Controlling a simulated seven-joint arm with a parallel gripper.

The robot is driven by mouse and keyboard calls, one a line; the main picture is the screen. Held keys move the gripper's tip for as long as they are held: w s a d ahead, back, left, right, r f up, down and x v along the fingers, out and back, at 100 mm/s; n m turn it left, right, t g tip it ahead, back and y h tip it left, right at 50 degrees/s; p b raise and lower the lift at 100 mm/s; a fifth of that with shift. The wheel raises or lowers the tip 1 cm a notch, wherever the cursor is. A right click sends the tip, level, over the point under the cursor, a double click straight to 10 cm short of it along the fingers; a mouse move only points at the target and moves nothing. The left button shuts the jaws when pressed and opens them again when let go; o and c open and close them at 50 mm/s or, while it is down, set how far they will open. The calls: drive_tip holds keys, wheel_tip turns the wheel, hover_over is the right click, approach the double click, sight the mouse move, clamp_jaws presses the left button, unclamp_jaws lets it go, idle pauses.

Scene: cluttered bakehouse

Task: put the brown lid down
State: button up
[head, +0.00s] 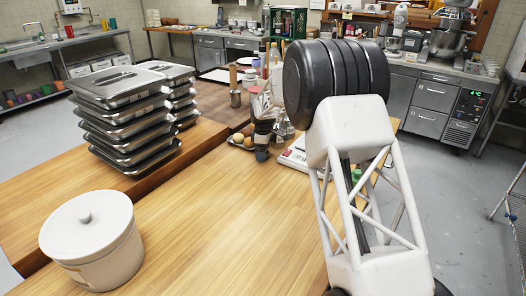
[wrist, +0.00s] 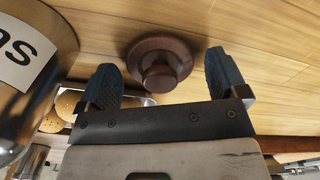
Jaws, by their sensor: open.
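The brown lid (wrist: 158,50) is round with a raised knob. In the wrist view it lies on the wooden tabletop, knob toward the camera. My gripper (wrist: 160,62) is open, with one dark blue finger on each side of the knob in the picture. Clear gaps show between both fingers and the lid, and nothing is held. In the head view my gripper (head: 262,148) is low over the table, partly hidden by my arm. I cannot make out the lid in that view.
A metal canister with a white label (wrist: 25,65) stands close at the left in the wrist view, near some round buns (wrist: 68,102). A white lidded crock (head: 92,245) and stacked metal pans (head: 125,110) stand at left. The front-middle tabletop (head: 210,225) is clear.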

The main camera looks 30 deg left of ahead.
drive_tip(key=shift+r, duration=0.1)
wheel_tip(320, 180, up, 12)
idle(0.7)
idle(0.8)
